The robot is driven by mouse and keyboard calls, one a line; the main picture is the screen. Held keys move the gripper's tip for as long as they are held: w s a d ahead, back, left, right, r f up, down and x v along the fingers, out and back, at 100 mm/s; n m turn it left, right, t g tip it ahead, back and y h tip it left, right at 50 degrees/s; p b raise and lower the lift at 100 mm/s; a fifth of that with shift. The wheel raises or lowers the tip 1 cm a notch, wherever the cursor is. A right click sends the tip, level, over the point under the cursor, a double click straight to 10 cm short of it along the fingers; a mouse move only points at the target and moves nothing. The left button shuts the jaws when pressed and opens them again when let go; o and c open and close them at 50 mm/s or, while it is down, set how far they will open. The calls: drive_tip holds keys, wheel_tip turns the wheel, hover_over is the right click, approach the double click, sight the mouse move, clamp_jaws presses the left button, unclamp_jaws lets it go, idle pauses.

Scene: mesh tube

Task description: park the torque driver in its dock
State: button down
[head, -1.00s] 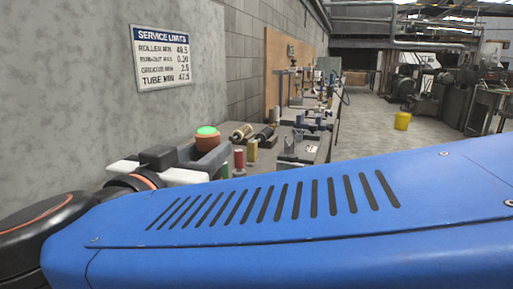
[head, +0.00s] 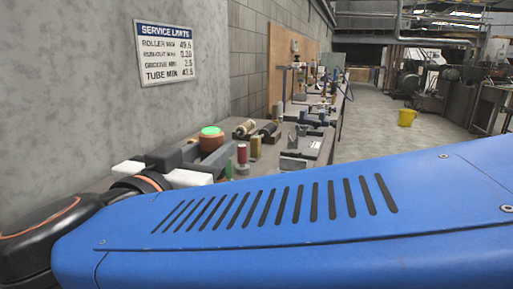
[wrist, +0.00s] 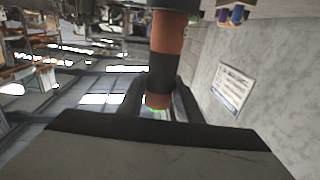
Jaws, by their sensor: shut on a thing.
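The torque driver (wrist: 166,50) is an orange and black cylinder in the wrist view, with a green glow at its near end. In the head view its orange top with a bright green cap (head: 211,138) stands above the bench's near end. My gripper (wrist: 160,92) is shut on it, with a dark finger on each side. The driver's lower end is hidden in the head view. I cannot tell which bench fixture is the dock.
A red spool (head: 242,154) and a yellow cylinder (head: 255,147) stand right of the driver. Rollers (head: 245,128) and grey blocks (head: 300,140) lie farther along the bench. A wall with a sign (head: 167,53) borders the left. The floor by the yellow bucket (head: 407,117) is open.

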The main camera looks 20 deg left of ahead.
drive_tip(key=shift+f, duration=0.55)
idle(0.7)
drive_tip(key=c, duration=1.2)
unclamp_jaws()
